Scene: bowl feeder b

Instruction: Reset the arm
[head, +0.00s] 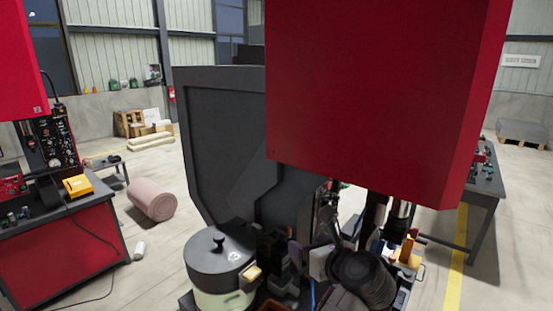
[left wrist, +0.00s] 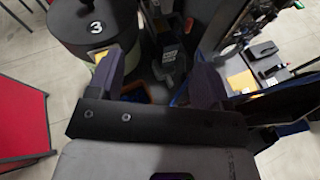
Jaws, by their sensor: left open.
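My left gripper (left wrist: 157,82) is open in the left wrist view, its two dark purple fingers apart with nothing held between them. In the head view the left gripper (head: 308,256) is low in the middle, partly hidden among dark machine parts. A round pot with a dark lid (head: 219,248) and a pale green lower body stands just left of it. In the left wrist view the lid (left wrist: 92,22) bears a number 3 and lies beyond the left finger. My right gripper does not show.
A large red machine housing (head: 375,90) hangs over the work area, with a tall dark panel (head: 228,140) behind the pot. A red workbench (head: 70,255) stands at left and a grey table (head: 482,195) at right. Open floor lies around a pink roll (head: 152,200).

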